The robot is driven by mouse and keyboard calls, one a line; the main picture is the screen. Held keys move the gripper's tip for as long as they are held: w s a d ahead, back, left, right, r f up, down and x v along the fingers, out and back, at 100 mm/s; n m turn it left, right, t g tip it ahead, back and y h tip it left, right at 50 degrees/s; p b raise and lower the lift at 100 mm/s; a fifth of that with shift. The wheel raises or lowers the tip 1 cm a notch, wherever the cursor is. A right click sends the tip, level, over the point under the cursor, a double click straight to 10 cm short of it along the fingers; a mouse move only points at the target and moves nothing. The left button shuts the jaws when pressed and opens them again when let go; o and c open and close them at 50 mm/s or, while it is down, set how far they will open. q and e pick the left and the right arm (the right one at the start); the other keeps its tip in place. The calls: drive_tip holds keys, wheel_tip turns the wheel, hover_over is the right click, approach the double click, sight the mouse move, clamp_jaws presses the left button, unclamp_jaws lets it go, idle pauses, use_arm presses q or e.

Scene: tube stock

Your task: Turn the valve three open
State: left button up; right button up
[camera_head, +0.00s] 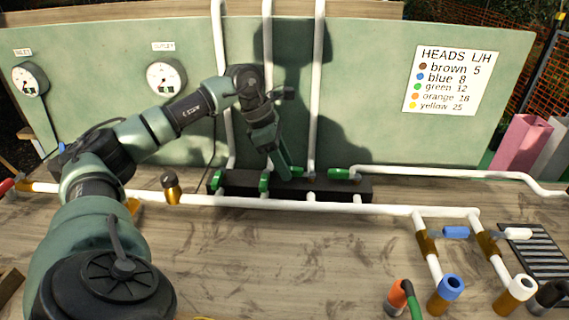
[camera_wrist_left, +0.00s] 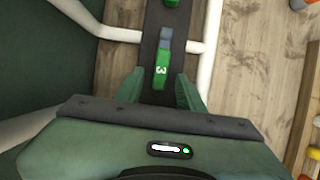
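Valve three is a green handle marked 3 (camera_wrist_left: 162,70) on a dark manifold block in the left wrist view. The handle lies roughly along the block. My left gripper (camera_wrist_left: 159,90) is open, with one finger on each side of the handle's near end and visible gaps beside it. In the head view the left gripper (camera_head: 285,174) points down at the black manifold (camera_head: 325,190), and a green handle (camera_head: 297,172) shows partly behind it. Whether the fingers touch the handle cannot be told. My right gripper is not in view.
Other green handles sit on the manifold at left (camera_head: 215,179), beside the gripper (camera_head: 265,182) and at right (camera_head: 340,174). White pipes (camera_head: 319,90) rise behind. A brass fitting (camera_head: 171,189) stands left. A sign (camera_head: 453,80) and gauges (camera_head: 165,77) are on the green panel.

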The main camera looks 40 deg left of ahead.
use_arm(q)
clamp_jaws()
idle(1.3)
